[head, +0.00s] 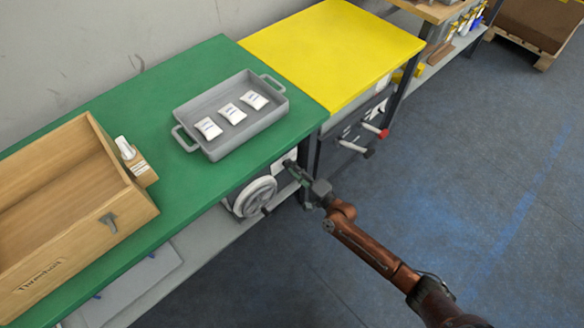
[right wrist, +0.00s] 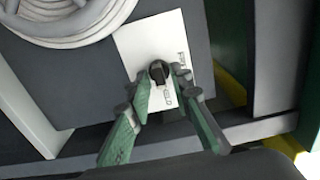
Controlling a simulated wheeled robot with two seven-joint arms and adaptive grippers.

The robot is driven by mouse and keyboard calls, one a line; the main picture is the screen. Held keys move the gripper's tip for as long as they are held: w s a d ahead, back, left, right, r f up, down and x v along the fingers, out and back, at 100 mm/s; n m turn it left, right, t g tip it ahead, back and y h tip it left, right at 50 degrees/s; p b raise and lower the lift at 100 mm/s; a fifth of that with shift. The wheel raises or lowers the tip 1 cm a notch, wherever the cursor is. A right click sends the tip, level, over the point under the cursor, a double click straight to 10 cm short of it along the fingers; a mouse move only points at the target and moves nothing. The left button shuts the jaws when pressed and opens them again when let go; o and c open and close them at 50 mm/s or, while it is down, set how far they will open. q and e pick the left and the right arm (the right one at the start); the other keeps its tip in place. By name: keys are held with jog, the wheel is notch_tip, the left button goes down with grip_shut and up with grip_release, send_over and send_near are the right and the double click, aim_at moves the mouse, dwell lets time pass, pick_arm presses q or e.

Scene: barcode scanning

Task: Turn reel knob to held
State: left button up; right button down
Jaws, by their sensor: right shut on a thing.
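The reel knob (right wrist: 157,70) is a small dark knob on a white plate (right wrist: 135,48) in the right wrist view. The plate carries printed labels; one reads like "HELD", and the other is hard to read. My right gripper (right wrist: 161,80) has its green-padded fingers on both sides of the knob and is shut on it. In the head view my right gripper (head: 297,172) reaches the front under the green table, beside the pale reel (head: 255,196). The reel also shows in the right wrist view (right wrist: 70,25). My left gripper is out of view.
The green table (head: 195,75) holds a grey tray (head: 222,150) with three white packets, a wooden box (head: 135,212) and a small scanner-like item (head: 127,150). The floor at right is clear.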

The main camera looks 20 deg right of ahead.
jog(key=shift+f, duration=0.1)
dwell(0.3)
jog(key=c, duration=2.2)
grip_release()
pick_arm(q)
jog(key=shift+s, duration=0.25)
pick_arm(e)
jog(key=shift+o, duration=0.8)
jog(key=shift+d, duration=0.1)
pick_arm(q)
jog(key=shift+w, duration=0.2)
pick_arm(e)
jog(key=v, duration=1.2)
